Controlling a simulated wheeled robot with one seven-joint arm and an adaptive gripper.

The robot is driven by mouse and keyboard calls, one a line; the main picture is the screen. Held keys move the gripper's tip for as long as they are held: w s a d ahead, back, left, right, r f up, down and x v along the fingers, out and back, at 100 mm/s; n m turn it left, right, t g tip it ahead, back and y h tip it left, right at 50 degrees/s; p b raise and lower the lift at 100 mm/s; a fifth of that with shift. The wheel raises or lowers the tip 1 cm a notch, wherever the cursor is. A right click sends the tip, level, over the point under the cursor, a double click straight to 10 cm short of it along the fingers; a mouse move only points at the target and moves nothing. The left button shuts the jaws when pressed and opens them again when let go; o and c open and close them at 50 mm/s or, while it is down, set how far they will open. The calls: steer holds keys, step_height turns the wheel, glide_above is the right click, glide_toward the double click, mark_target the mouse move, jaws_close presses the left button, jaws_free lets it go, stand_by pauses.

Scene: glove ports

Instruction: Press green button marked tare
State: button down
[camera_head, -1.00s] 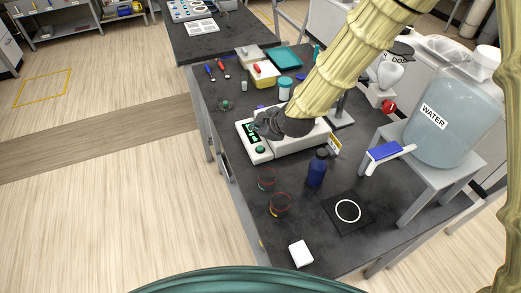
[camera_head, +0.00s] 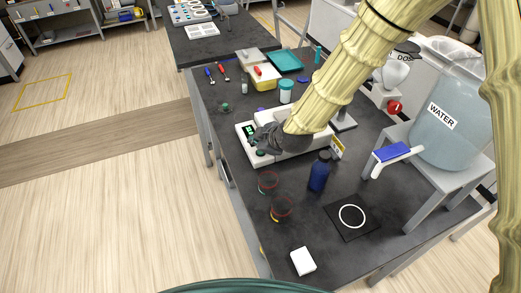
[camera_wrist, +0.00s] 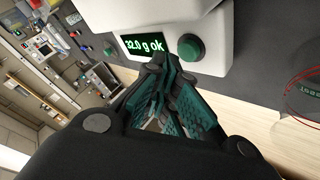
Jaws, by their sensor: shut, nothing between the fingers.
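A white scale (camera_head: 296,147) stands on the dark bench under my arm. Its display (camera_wrist: 145,44) glows green in the wrist view and reads about "32.0 g ok". A round green button (camera_wrist: 190,47) sits on the scale's front, right of the display; it also shows in the head view (camera_head: 261,152). I can read no marking on it. My gripper (camera_wrist: 160,62) is shut and empty, its fingertips by the lower edge of the display, left of and slightly below the button in the wrist view. They look apart from the button. In the head view my gripper (camera_head: 256,142) partly covers the scale's front.
A blue bottle (camera_head: 319,172) stands close in front of the scale. Two red-rimmed clear vessels (camera_head: 268,182) stand nearer the bench edge. A water tank (camera_head: 450,135) with a blue-handled tap is on a stand at right. A black pad with a white ring (camera_head: 351,216) lies in front.

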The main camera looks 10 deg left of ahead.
steer(key=shift+s+d+r, duration=0.15)
steer(key=shift+s+r, duration=0.3)
steer(key=shift+s, duration=0.25)
steer(key=shift+w+f, duration=0.4)
steer(key=shift+w, duration=0.1)
steer(key=shift+s+r, duration=0.25)
steer(key=shift+s, duration=0.05)
steer(key=shift+w+f, duration=0.2)
steer(key=shift+s+f, duration=0.1)
steer(key=shift+s, duration=0.05)
steer(key=shift+f+b, duration=0.6)
steer(key=shift+f, duration=0.05)
steer(key=shift+r, duration=0.15)
stand_by(0.4)
steer(key=shift+r+p, duration=0.45)
steer(key=shift+r, duration=0.25)
